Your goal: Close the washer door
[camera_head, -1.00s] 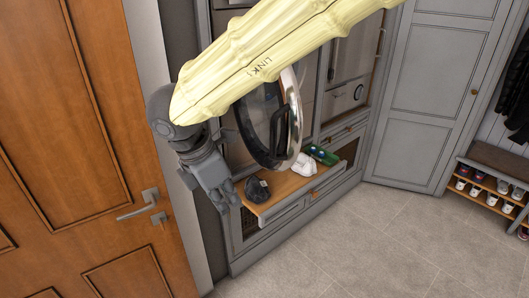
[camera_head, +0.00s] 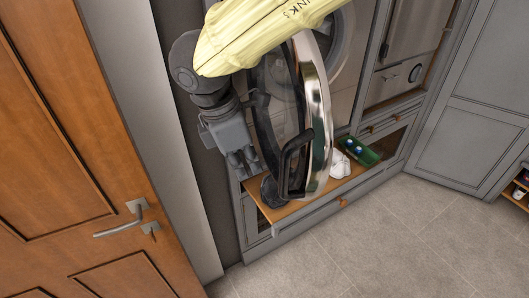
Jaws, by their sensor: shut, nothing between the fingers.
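The washer door (camera_head: 319,114) is a round door with a shiny metal rim, a dark glass middle and a black handle (camera_head: 294,165). It stands swung open, out from the washer (camera_head: 342,47), whose pale round opening shows partly behind it. My gripper (camera_head: 246,170) is shut and empty, pointing down just left of the door. I cannot tell whether it touches the door. My yellow arm link covers the top of the door and part of the washer front.
Below the door, a wooden pull-out shelf (camera_head: 281,211) holds a dark item, white shoes (camera_head: 340,164) and a green tray (camera_head: 359,152). A wooden room door with a metal handle (camera_head: 128,219) stands at left. Grey cabinets (camera_head: 471,107) are at right. The tiled floor in front is clear.

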